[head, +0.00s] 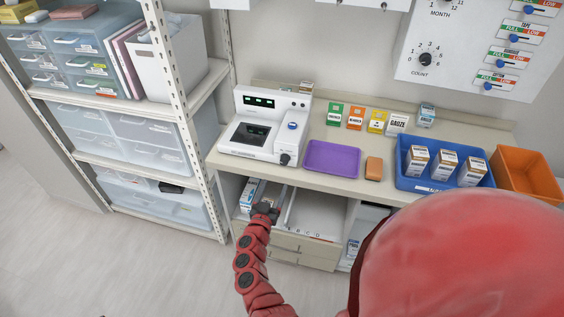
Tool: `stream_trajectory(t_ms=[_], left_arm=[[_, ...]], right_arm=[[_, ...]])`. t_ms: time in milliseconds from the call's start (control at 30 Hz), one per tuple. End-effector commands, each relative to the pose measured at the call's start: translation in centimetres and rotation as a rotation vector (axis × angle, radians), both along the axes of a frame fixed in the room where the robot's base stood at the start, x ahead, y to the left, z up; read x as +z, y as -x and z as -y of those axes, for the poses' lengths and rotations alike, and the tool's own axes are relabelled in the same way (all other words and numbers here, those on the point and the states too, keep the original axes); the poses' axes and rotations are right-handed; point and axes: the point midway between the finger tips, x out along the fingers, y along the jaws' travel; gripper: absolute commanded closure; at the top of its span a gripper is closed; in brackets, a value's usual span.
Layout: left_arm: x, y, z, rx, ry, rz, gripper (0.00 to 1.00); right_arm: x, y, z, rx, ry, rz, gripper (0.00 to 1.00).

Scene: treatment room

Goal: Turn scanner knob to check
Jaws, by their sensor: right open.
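The scanner (262,128) is a white machine with a dark glass plate and a small display on top. It stands at the left end of the counter. Its dark knob (285,159) is at the front right corner of its base. The direction of the knob's pointer is too small to read. A blue round button (292,126) sits on the scanner's right side. My right gripper (266,208) is open, below the counter top and lower than the knob, apart from it. Its fingertips are small and dark here. My left gripper is not in view.
A purple tray (332,158) and an orange-brown block (374,168) lie right of the scanner. A blue bin (441,183) holds boxes. Shelves below the counter (310,215) surround my gripper. A white rack (188,125) stands left. My red arm link hides the lower right.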

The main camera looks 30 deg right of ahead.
Motion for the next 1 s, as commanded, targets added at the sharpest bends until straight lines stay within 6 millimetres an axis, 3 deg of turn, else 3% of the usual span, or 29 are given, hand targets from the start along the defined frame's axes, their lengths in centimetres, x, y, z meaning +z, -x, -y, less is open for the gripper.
stream_trajectory(t_ms=[200, 500, 1000], left_arm=[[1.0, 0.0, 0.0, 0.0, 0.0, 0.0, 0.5], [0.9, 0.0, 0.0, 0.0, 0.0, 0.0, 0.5], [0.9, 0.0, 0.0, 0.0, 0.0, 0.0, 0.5]], right_arm=[[0.4, -3.2, 3.5, 0.002, 0.005, 0.003, 0.28], [0.1, -6.3, 7.2, 0.001, 0.004, 0.002, 0.28], [0.1, -7.1, 8.4, 0.0, 0.002, 0.003, 0.28]])
